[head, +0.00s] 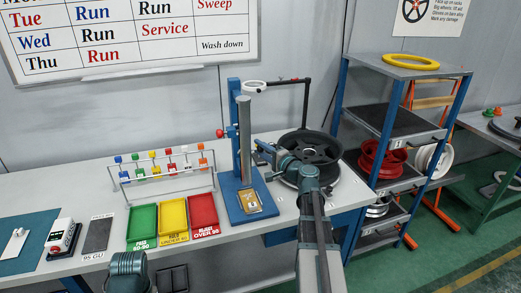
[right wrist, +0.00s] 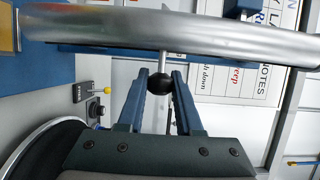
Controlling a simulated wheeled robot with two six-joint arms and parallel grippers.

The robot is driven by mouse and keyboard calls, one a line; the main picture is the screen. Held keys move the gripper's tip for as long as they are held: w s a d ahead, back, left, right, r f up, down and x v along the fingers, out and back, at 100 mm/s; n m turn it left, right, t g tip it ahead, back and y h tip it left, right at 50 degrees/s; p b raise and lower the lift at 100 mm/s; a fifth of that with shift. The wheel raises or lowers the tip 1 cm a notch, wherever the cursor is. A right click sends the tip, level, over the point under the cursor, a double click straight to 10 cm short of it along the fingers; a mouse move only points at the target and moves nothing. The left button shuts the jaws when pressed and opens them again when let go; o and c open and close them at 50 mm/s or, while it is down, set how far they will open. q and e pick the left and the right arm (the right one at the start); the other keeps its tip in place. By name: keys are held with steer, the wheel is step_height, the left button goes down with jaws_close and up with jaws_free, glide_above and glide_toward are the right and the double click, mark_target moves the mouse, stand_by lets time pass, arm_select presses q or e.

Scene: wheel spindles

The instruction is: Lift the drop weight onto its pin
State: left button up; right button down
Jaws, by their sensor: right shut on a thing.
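The drop weight (head: 245,140) is a tall silver cylinder standing upright in front of the blue post (head: 233,98) of the test stand. It also crosses the top of the right wrist view (right wrist: 130,24). A thin rod with a black ball knob (right wrist: 160,84) sticks out from its side. My right gripper (head: 264,148) is shut on that knob, one blue finger on each side. A red knob (head: 219,133) shows on the post's left side; I cannot make out the pin itself. The blue base (head: 236,208) carries a brass-coloured plate (head: 250,201) below the weight. My left gripper is out of view.
A dark wheel (head: 322,146) lies on the bench right of the stand, partly behind my right arm. A ring lamp (head: 254,87) on a black arm hangs nearby. Green (head: 142,225), yellow (head: 173,217) and red (head: 203,211) trays and a sample rack (head: 164,199) stand to the left.

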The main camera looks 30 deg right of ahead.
step_height(320, 180, up, 12)
steer(key=p, duration=0.9)
steer(key=shift+f, duration=0.25)
steer(key=c, duration=0.6)
jaws_free()
steer(key=s, duration=0.4)
steer(key=s+d, duration=0.1)
steer(key=s, duration=0.4)
steer(key=s+d, duration=0.1)
steer(key=s, duration=0.3)
steer(key=shift+s+d, duration=0.1)
steer(key=shift+s, duration=0.25)
